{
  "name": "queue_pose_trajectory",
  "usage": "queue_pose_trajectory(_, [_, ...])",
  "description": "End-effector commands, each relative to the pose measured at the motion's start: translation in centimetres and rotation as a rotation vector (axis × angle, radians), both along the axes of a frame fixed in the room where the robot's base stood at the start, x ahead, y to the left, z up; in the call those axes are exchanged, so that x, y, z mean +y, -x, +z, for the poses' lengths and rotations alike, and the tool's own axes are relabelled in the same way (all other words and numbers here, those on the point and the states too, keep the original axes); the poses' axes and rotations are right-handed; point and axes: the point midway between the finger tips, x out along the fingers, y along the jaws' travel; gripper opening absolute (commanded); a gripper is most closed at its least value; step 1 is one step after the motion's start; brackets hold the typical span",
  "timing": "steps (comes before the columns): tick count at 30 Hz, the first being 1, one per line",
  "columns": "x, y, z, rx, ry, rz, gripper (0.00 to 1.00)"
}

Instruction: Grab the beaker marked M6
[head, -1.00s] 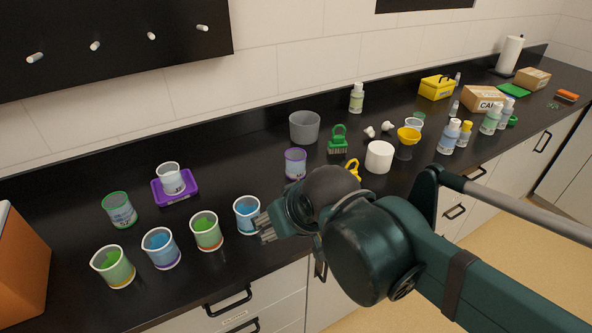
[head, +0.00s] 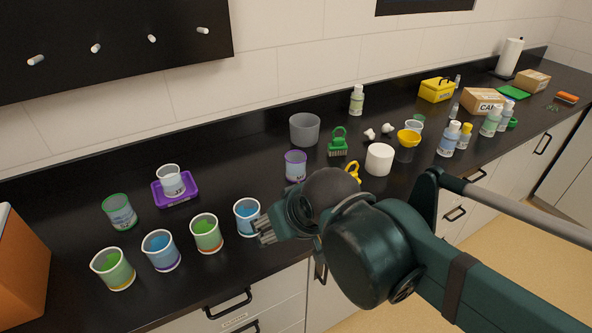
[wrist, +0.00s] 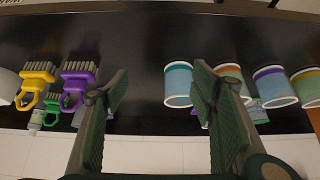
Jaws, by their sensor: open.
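A row of beakers stands along the front left of the counter. From right to left in the head view they are a blue one (head: 247,218), a green one (head: 207,235), a blue one (head: 161,251) and a green one (head: 113,269). I cannot read M6 on any of them. My gripper (head: 264,231) is beside the rightmost blue beaker, partly overlapping it in the head view.
Behind the row stand a green-rimmed beaker (head: 119,211), a beaker (head: 170,180) on a purple scale (head: 183,196) and a purple-rimmed beaker (head: 295,166). Yellow (wrist: 37,82) and purple (wrist: 79,82) brushes lie left in the wrist view. An orange box (head: 20,270) stands far left.

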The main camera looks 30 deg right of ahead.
Motion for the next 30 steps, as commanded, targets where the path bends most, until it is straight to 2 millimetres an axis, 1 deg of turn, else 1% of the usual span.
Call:
queue_pose_trajectory(8, [-0.1,-0.2,0.3,0.004,0.006,0.007,0.56])
queue_pose_trajectory(14, [-0.5,-1.2,1.4,0.025,0.032,0.035,0.56])
queue_pose_trajectory(21, [-1.4,-3.3,3.3,0.075,0.09,0.105,0.56])
queue_pose_trajectory(30, [-2.9,-6.3,5.3,0.144,0.161,0.21,0.56])
